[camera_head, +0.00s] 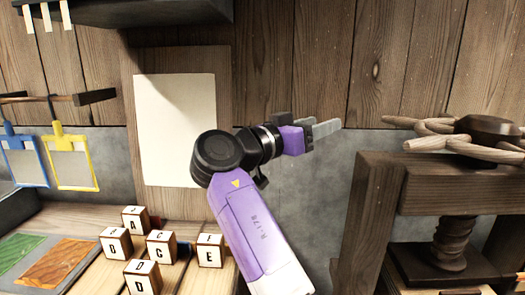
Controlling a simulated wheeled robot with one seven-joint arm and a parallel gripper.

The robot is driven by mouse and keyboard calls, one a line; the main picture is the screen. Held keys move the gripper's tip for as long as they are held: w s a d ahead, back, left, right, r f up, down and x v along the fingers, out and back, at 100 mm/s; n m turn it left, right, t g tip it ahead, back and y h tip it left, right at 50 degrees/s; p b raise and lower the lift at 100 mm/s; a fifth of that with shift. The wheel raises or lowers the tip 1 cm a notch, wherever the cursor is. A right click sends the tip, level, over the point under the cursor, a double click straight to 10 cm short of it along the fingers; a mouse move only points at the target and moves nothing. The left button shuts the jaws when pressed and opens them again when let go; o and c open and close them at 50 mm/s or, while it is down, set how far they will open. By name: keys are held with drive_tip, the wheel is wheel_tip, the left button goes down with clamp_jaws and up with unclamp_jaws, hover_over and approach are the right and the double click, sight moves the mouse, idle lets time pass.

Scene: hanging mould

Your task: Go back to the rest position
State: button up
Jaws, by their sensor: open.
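My gripper (322,129) is at the end of my purple and black arm, in the middle of the head view. It is raised in front of the wall and points right. Its grey fingers are seen from the side and hold nothing that I can see. It is open, though the gap between the fingers is hard to make out from here.
A wooden screw press (382,215) stands at the right. Several lettered blocks (160,245) sit on the bench at lower left. Blue (25,160) and yellow (73,165) frames hang from a rail (95,97). A blank sheet (175,120) is on the wall.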

drive_tip(key=w+a+f+n+t+y, duration=0.1)
drive_tip(key=a+f+n+t+y, duration=0.3)
drive_tip(key=f, duration=0.4)
drive_tip(key=w+a+f+n+t+y, duration=0.1)
drive_tip(key=a+f+n+t+y, duration=0.15)
drive_tip(key=f+n+y, duration=0.45)
drive_tip(key=s+a+f+n+y, duration=0.15)
drive_tip(key=s+f+y, duration=0.35)
drive_tip(key=s+f, duration=0.75)
drive_tip(key=s+d+f+m+g, duration=0.1)
drive_tip(key=s+d+f, duration=0.2)
drive_tip(key=s, duration=1.1)
drive_tip(key=s+d+f+m+g, duration=0.1)
drive_tip(key=s+d+f, duration=0.2)
drive_tip(key=s+d, duration=0.5)
drive_tip(key=s+d+f+m+g+h, duration=0.1)
drive_tip(key=s+d+f, duration=0.3)
drive_tip(key=s, duration=1.8)
drive_tip(key=shift+d, duration=0.65)
drive_tip(key=shift+m, duration=0.25)
